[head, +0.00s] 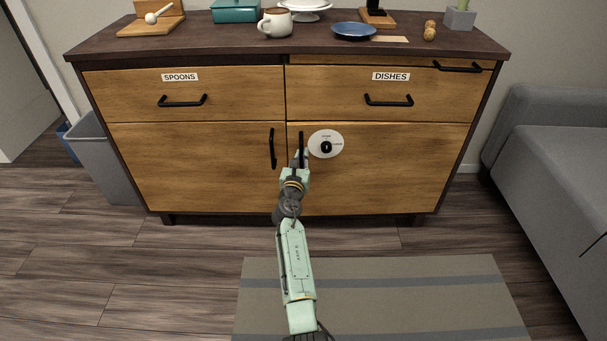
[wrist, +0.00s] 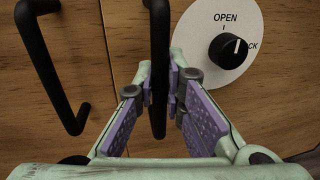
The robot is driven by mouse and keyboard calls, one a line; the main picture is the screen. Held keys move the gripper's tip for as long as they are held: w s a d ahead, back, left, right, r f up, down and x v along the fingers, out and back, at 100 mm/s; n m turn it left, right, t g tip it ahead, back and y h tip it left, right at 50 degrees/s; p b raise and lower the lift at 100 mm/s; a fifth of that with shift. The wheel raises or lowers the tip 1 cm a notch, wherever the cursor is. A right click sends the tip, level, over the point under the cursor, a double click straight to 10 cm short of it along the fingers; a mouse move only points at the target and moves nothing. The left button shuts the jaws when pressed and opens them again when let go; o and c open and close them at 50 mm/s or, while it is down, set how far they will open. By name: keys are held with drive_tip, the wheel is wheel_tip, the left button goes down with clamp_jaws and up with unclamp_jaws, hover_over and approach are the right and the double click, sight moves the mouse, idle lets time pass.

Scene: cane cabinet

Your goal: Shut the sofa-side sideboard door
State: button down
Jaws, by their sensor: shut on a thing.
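The sideboard's right door (head: 400,175), on the sofa side, is plain wood and looks about flush with its front; a small gap cannot be ruled out. Its black vertical bar handle (wrist: 159,60) stands near its left edge. My gripper (head: 301,158) is at this handle. In the wrist view its purple-padded fingers (wrist: 160,98) are shut on the bar, one on each side. A white round plate with a black knob (head: 326,147) sits just right of the handle; in the wrist view the plate (wrist: 205,30) reads OPEN at the top, with other lettering partly hidden by the knob.
The left door (head: 190,165) looks shut, its handle (head: 272,148) close beside mine. Drawers labelled SPOONS (head: 180,77) and DISHES (head: 391,76) are above. A grey sofa (head: 550,150) stands right, a bin (head: 103,155) left, and a striped mat (head: 400,290) lies in front.

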drive_tip(key=shift+w+a+f+h+b, duration=0.15)
drive_tip(key=shift+w+b, duration=0.15)
drive_tip(key=shift+w, duration=0.25)
drive_tip(key=shift+w+d+f+h+b, duration=0.15)
drive_tip(key=shift+w+b, duration=0.15)
drive_tip(key=shift+w, duration=0.25)
drive_tip(key=shift+w+a+r+m, duration=0.1)
drive_tip(key=shift+w+r+m, duration=0.1)
drive_tip(key=shift+r+m, duration=0.15)
drive_tip(key=c, duration=1.7)
unclamp_jaws()
drive_tip(key=shift+w, duration=0.1)
drive_tip(key=shift+o, duration=0.2)
drive_tip(key=s+a, duration=0.1)
drive_tip(key=s, duration=0.6)
drive_tip(key=shift+s+a, duration=0.2)
drive_tip(key=shift+a, duration=0.15)
